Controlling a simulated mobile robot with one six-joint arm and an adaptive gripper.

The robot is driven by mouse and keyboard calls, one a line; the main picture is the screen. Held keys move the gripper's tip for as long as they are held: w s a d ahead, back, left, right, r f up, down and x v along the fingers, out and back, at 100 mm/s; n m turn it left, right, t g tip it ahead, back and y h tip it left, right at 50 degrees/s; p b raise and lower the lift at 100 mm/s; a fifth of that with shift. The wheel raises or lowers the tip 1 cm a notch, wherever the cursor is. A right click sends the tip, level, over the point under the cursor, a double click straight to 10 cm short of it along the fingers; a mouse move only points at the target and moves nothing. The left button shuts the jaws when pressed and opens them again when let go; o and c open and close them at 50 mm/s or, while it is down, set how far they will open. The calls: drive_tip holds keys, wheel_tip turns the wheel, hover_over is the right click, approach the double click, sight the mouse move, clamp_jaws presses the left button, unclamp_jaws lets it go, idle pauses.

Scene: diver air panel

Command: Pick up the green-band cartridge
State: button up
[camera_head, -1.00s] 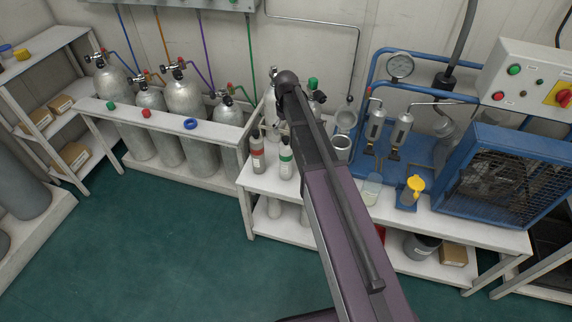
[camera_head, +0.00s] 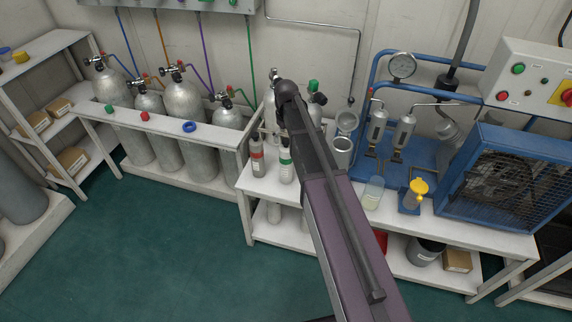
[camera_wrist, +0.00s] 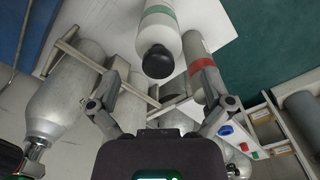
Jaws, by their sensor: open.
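The green-band cartridge (camera_head: 286,167) is a pale cylinder standing upright on the white bench, just left of my arm in the head view. In the wrist view the green-band cartridge (camera_wrist: 161,20) shows its white body, green band and round black cap, at top centre between the spread fingers. My gripper (camera_wrist: 160,80) is open and empty, its fingers apart on either side of the cap in the picture. I cannot tell the exact depth between them. In the head view my gripper is hidden behind my arm.
A red-band cartridge (camera_head: 257,157) stands close on the left; in the wrist view it (camera_wrist: 200,66) is beside my right-hand finger. Grey gas cylinders (camera_head: 184,98) stand in a white rack (camera_head: 235,143). A beaker (camera_head: 373,193) and blue compressor unit (camera_head: 503,180) lie to the right.

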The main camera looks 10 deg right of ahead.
sight(286, 146)
drive_tip(key=shift+w+f+b, duration=0.2)
drive_tip(key=shift+f+b, duration=2.25)
drive_tip(key=shift+f, duration=0.1)
drive_tip(key=c, duration=1.2)
